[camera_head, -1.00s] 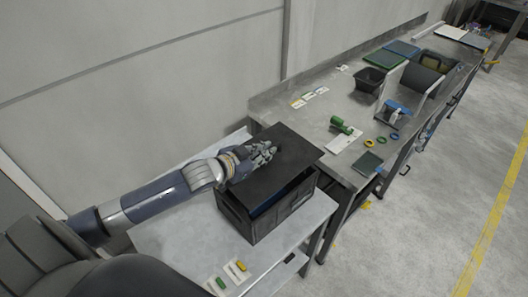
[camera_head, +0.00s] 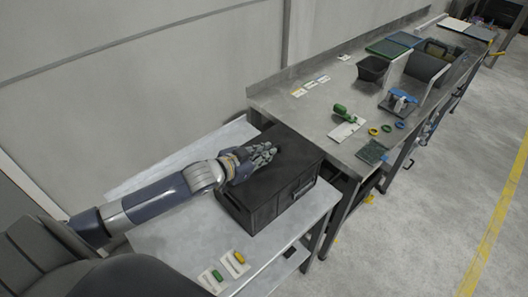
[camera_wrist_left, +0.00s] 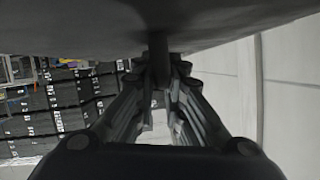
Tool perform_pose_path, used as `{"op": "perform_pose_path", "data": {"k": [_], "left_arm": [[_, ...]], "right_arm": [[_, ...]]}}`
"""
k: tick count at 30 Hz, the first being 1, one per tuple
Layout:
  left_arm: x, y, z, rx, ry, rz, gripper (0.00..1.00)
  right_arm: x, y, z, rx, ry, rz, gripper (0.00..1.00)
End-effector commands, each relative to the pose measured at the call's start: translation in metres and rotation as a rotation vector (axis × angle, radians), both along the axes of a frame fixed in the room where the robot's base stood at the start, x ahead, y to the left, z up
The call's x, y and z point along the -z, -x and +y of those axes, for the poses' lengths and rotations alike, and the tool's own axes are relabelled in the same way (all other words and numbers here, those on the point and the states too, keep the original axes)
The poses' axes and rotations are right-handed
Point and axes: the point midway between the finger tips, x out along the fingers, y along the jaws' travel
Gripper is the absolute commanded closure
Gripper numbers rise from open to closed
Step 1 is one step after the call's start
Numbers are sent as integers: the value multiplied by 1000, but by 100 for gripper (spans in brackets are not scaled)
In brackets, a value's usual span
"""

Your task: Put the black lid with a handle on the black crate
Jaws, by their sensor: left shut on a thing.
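The black crate (camera_head: 284,202) stands on the pale side table. The flat black lid (camera_head: 290,153) lies over the top of the crate, and its edges look close to the crate's rim with no clear gap. My left gripper (camera_head: 268,152) is above the lid and is shut on its handle, which the fingers mostly hide. In the left wrist view my left gripper's fingers (camera_wrist_left: 165,85) close around a dark upright post, the handle, with the dark lid surface filling the top. My right gripper is not in view.
The pale table (camera_head: 185,243) has bare room left of the crate, with green and yellow items on cards (camera_head: 226,270) at its front. A long steel bench (camera_head: 310,112) behind carries a black bin (camera_head: 372,69), a green bottle-like item (camera_head: 343,112) and rings.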

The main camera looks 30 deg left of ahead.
Motion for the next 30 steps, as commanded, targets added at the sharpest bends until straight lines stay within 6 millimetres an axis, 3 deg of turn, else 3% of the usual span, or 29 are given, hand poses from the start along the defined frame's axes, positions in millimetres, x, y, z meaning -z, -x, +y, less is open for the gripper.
{"op": "perform_pose_path", "data": {"k": [9, 10, 13, 24, 30], "left_arm": [[2, 0, 0, 0, 1, -2, 100], [2, 0, 0, 0, 1, -2, 87], [2, 0, 0, 0, 1, -2, 66], [3, 1, 0, -1, 1, 1, 66], [-2, 16, 4, 0, 1, 2, 66]], "right_arm": [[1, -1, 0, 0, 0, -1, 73], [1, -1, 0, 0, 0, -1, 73], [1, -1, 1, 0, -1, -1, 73], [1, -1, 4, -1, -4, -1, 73], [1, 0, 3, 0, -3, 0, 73]]}}
